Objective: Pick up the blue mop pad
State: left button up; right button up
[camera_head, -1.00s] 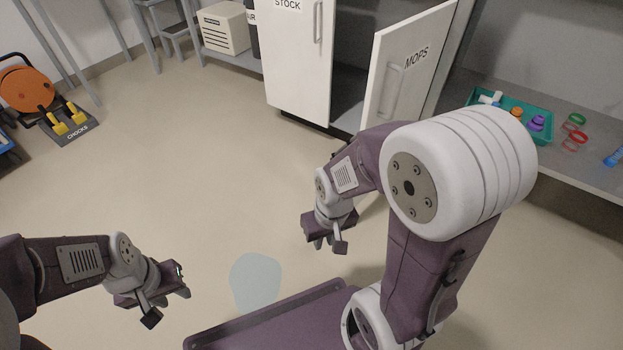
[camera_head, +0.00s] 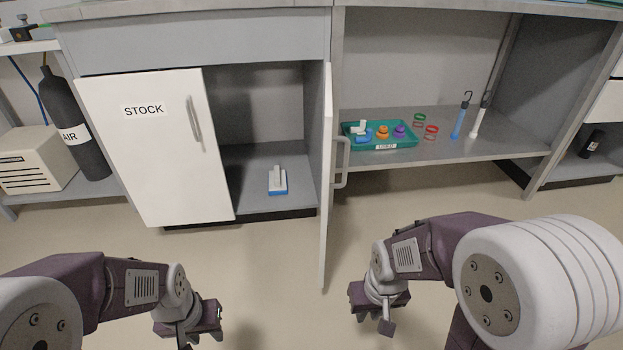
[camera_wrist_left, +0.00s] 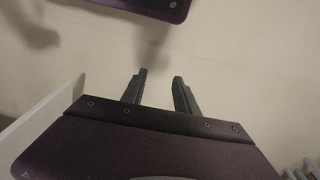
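A blue pad (camera_head: 278,188) with a pale upright block on it lies on the floor of the open middle cabinet (camera_head: 240,160); I take it for the blue mop pad. My left gripper (camera_head: 200,338) is low in the head view, outside and in front of the cabinet, well short of the pad. In the left wrist view its two fingers (camera_wrist_left: 160,92) stand apart with nothing between them. My right gripper (camera_head: 372,318) is to the right of the open door, over the floor, with its fingers apart and empty. The pad does not show in the left wrist view.
The open cabinet door (camera_head: 326,190) juts out towards me between my grippers. A teal tray (camera_head: 392,146) of small parts, rings and two hooked tubes are on the right shelf. A black AIR cylinder (camera_head: 75,125) stands left.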

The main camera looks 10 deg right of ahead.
aim_at(278, 186)
jog(key=i+j+z, duration=0.2)
jog(key=z, duration=0.15)
jog(key=i+j+z, duration=0.15)
jog(key=j+z, duration=0.15)
jog(key=i+j+z, duration=0.15)
jog(key=j+z, duration=0.2)
jog(key=i+j+z, duration=0.1)
jog(key=j+z, duration=0.55)
jog(key=j, duration=0.1)
